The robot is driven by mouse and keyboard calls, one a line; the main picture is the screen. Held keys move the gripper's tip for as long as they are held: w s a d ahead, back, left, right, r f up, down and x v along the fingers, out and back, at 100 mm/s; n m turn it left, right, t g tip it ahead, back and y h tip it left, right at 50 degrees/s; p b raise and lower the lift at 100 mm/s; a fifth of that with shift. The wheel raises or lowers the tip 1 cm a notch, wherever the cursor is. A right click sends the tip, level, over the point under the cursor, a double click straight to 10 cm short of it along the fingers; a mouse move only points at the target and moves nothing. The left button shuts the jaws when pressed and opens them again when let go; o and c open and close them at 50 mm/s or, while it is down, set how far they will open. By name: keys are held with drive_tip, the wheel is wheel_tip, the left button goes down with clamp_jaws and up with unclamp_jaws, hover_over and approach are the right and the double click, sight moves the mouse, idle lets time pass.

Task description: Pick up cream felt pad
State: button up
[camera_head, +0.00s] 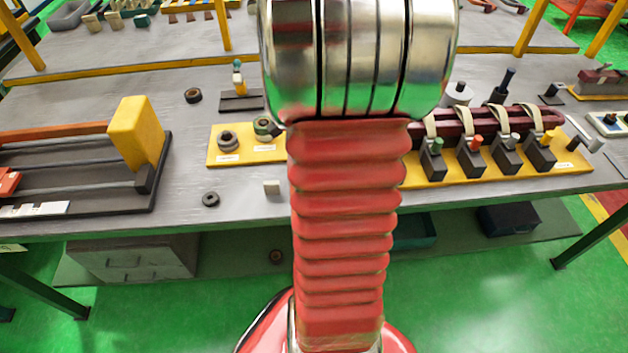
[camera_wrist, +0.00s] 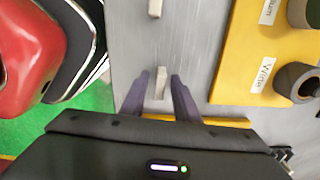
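A small cream pad (camera_head: 271,187) stands on the grey bench near its front edge in the head view, just left of my arm. In the wrist view, two small pale pads show on the bench. One pale pad (camera_wrist: 161,83) is between the two dark fingers of my gripper (camera_wrist: 160,77), near the tips, with a narrow gap on each side. The other pale pad (camera_wrist: 155,8) is at the top edge, beyond the fingertips. My gripper is open. In the head view it is hidden behind my arm. I cannot tell which wrist-view pad matches the head-view one.
A yellow board (camera_head: 220,158) with labels and rolls is close by; it shows at the right in the wrist view (camera_wrist: 235,68). A dark ring (camera_head: 210,199) lies to the left. A black fixture with a yellow block (camera_head: 137,132) is farther left. Green floor lies below the bench edge.

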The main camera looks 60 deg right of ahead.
clamp_jaws()
drive_tip(key=shift+r, duration=0.1)
idle(0.3)
wheel_tip(320, 180, up, 10)
drive_tip(key=shift+f, duration=0.1)
idle(0.4)
idle(0.8)
